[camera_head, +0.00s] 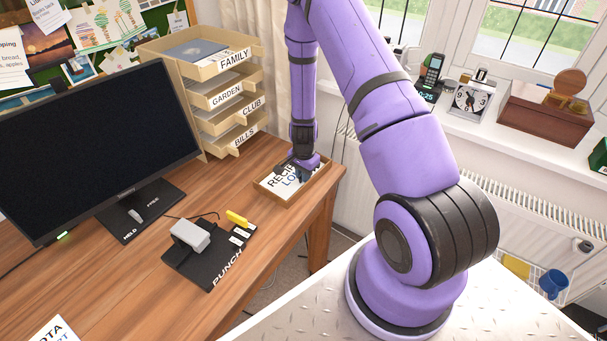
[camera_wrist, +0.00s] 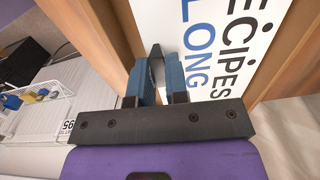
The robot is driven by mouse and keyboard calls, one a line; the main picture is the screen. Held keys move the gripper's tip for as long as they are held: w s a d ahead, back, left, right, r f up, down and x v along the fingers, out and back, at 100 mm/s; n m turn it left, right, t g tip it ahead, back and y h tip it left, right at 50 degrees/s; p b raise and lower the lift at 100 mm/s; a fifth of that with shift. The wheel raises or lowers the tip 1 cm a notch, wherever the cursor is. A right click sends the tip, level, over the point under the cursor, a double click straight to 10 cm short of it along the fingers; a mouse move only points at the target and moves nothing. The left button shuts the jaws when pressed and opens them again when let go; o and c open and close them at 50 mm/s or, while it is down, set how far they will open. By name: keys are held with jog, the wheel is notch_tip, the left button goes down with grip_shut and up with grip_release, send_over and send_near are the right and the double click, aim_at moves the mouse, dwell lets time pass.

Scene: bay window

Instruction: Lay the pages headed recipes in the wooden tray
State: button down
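The white pages headed RECIPES (camera_head: 291,188) lie in the small wooden tray (camera_head: 314,183) at the desk's right corner, with a second word, LONG, partly covered in the head view. In the wrist view the pages (camera_wrist: 217,25) lie below my fingers and the tray's wooden side (camera_wrist: 287,68) runs along them. Whether the fingertips touch the pages is unclear.
A rack of trays (camera_head: 205,92) labelled FAMILY, GARDEN, CLUB and BILLS stands behind, left of the wooden tray. A monitor (camera_head: 95,150) fills the left. A hole punch (camera_head: 188,236) sits on a black PUNCH mat (camera_head: 222,264). The desk between mat and tray is clear.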

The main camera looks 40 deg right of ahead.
jog(key=c, duration=1.1)
grip_release()
jog(key=shift+o, duration=0.2)
jog(key=shift+r, duration=0.1)
jog(key=shift+r, duration=3.4)
jog(key=shift+r, duration=0.15)
jog(key=s+a+r+n+t, duration=0.1)
jog(key=a+r+n, duration=0.15)
jog(key=r, duration=0.75)
jog(key=s+a+r+n+t+y, duration=0.1)
jog(key=s+a+r+n, duration=0.15)
jog(key=r, duration=0.65)
jog(key=s+a+r+n+t, duration=0.15)
jog(key=a+r, duration=0.25)
jog(key=r, duration=0.6)
jog(key=s+a+r+n+t, duration=0.1)
jog(key=s+a+r+n, duration=0.1)
jog(key=s+r+n, duration=0.2)
jog(key=s+a+r+n+h, duration=0.1)
jog(key=s+r+n, duration=0.3)
jog(key=s+r, duration=0.7)
jog(key=s+a, duration=0.1)
jog(key=s, duration=0.5)
jog(key=shift+s+t, duration=0.25)
jog(key=shift+t, duration=0.1)
